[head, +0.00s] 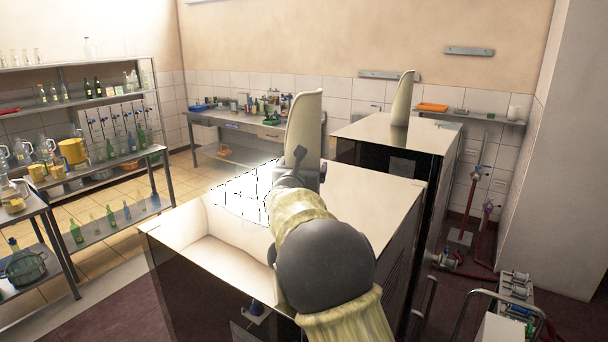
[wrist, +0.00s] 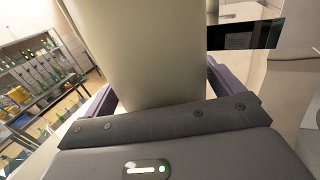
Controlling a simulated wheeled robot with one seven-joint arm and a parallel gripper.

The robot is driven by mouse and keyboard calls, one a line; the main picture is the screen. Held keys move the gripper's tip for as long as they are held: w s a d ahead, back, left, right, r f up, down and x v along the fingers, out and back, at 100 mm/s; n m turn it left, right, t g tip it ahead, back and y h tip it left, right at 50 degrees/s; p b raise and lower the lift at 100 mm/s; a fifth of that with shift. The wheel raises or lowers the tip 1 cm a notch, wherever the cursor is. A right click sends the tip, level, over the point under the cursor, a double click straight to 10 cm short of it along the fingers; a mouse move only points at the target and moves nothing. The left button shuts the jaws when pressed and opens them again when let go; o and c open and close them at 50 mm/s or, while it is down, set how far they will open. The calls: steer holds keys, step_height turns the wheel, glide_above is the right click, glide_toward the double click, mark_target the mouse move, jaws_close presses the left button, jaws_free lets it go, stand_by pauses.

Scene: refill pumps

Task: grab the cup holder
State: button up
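A tall, pale, curved upright piece, which I take to be the cup holder (head: 303,125), stands at the back of the near cabinet's top in the head view. In the wrist view the pale cup holder (wrist: 150,50) fills the middle and runs out of the top edge. My gripper (head: 300,172) is at its lower part. In the wrist view my gripper (wrist: 160,85) has its dark fingers wide apart, one on each side of the piece. Any small gap between fingers and piece is hard to make out. Its base is hidden behind my gripper.
The near cabinet (head: 380,190) has a recess (head: 235,250) at its front left. A second cabinet (head: 365,130) behind it carries a similar pale piece (head: 402,98). Bottle shelves (head: 100,165) stand at left, a workbench (head: 235,132) at the back. Red pipes (head: 470,205) are at right.

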mark_target(302, 129)
steer(key=shift+r, duration=0.1)
steer(key=c, duration=0.8)
step_height(302, 129, up, 9)
steer(key=shift+w+r+p, duration=0.1)
steer(key=shift+r+p, duration=0.1)
steer(key=shift+p, duration=0.4)
steer(key=shift+r, duration=0.2)
steer(key=shift+s+d+r, duration=0.1)
steer(key=shift+s+r, duration=0.05)
steer(key=shift+s, duration=0.1)
steer(key=shift+w, duration=0.1)
